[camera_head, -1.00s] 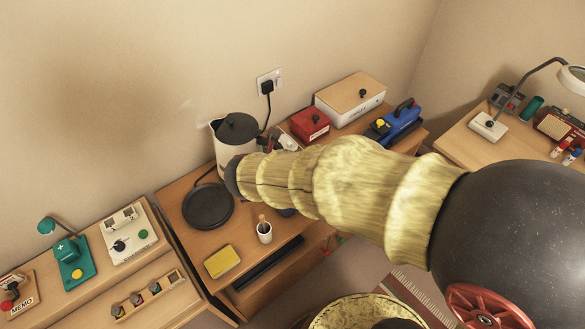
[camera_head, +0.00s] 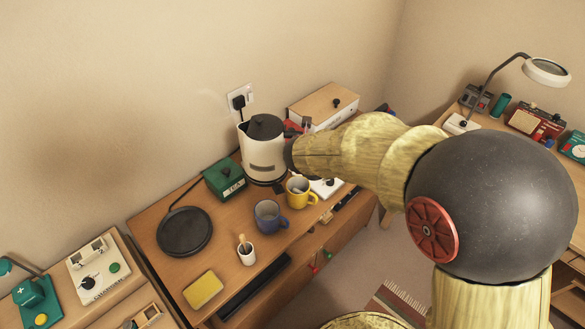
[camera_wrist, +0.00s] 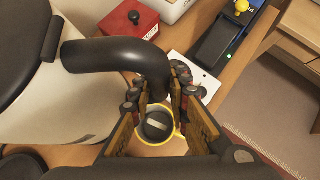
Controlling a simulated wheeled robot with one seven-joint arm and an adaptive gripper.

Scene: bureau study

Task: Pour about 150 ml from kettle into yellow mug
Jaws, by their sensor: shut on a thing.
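The white kettle (camera_head: 259,151) with its black lid is upright at the back of the wooden desk. A dark ring shows under it; I cannot tell whether it rests there or hangs just above. Its black handle (camera_wrist: 115,56) curves down between the fingers of my gripper (camera_wrist: 160,98), which is shut on it. The head view hides most of my gripper behind the arm. The yellow mug (camera_head: 298,194) stands upright on the desk, just right of and in front of the kettle. Its rim also shows below my fingers in the wrist view (camera_wrist: 180,144); its contents are unclear.
A blue mug (camera_head: 268,217) stands left of the yellow mug. A green tea box (camera_head: 225,181) is left of the kettle. A red box (camera_wrist: 129,20) is behind.

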